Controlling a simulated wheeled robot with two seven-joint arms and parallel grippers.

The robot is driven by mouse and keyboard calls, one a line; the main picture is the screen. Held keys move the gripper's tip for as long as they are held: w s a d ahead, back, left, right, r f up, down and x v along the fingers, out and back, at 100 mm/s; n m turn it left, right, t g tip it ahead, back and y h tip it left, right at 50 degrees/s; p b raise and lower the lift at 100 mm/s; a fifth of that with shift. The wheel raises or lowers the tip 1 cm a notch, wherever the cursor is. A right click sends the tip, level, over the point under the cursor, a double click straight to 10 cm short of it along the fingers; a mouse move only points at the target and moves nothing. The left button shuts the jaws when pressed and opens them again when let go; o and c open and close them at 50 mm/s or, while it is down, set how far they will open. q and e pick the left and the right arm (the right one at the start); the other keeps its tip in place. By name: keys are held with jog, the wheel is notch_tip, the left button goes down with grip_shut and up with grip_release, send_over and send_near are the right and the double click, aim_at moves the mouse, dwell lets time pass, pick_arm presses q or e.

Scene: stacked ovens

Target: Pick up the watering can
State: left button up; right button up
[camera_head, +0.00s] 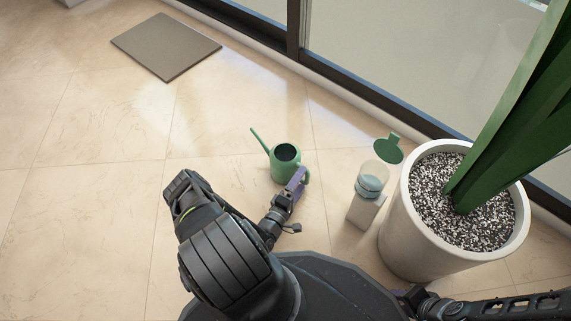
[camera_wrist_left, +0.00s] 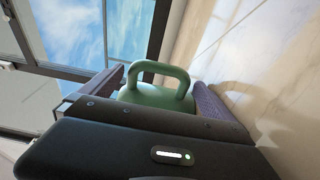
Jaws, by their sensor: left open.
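The green watering can (camera_head: 284,164) stands upright on the tiled floor, its long spout pointing to the upper left and its handle on the right side. My left gripper (camera_head: 299,180) is at the handle side of the can, with purple finger pads. In the left wrist view the can's handle (camera_wrist_left: 158,70) shows between the two open fingers of the left gripper (camera_wrist_left: 157,90). I cannot tell whether a finger touches the can.
A large white planter (camera_head: 405,215) with a green plant stands to the right. A grey mat (camera_head: 166,47) lies at the upper left. Floor left of the can is free.

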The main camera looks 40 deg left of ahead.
aim_at(303, 181)
pick_arm(q)
jog(key=x, duration=0.3)
jog(key=shift+w+b, duration=0.15)
jog(key=shift+b, duration=0.2)
jog(key=shift+c, duration=0.6)
jog(key=shift+r, duration=0.1)
jog(key=c, duration=1.6)
